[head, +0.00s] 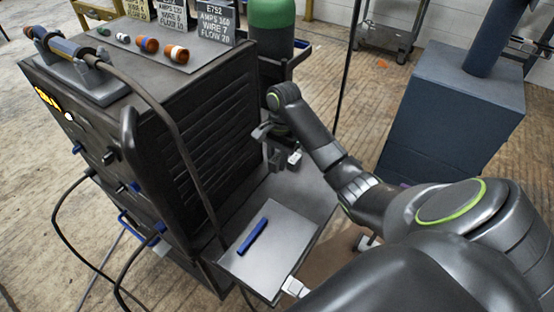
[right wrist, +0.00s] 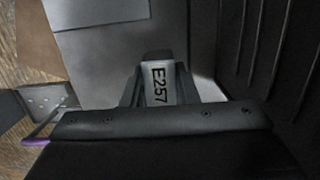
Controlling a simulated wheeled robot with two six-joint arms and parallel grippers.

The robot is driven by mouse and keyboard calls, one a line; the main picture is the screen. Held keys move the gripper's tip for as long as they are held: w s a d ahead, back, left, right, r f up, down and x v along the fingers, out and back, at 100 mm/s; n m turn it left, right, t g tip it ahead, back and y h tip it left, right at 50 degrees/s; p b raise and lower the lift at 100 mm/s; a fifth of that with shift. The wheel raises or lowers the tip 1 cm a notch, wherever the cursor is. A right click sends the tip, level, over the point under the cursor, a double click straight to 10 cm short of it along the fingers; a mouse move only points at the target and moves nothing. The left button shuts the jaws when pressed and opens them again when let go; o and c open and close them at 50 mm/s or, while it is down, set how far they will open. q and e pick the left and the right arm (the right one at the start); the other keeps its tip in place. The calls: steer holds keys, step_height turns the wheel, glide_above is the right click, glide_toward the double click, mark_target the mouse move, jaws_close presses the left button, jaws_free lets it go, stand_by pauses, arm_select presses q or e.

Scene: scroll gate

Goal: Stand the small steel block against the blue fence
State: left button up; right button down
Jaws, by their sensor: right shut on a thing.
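My right gripper (head: 284,158) is beside the dark cabinet's louvred side in the head view. In the head view a small pale patch of the block (head: 295,158) shows by the fingers; the rest is hidden. The blue fence (head: 252,236) is a short blue bar on a grey plate (head: 285,232), nearer the camera than the gripper and apart from it. My left gripper is not in view.
The dark cabinet (head: 190,140) stands left of the plate, with a cable hanging down its side. A small pale block-like thing (head: 295,287) is at the plate's near edge. A green cylinder (head: 270,25) stands behind. The plate around the fence looks clear.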

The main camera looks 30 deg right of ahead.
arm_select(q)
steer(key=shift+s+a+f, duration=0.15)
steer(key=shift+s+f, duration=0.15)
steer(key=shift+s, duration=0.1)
arm_select(e)
steer(key=shift+r, duration=0.3)
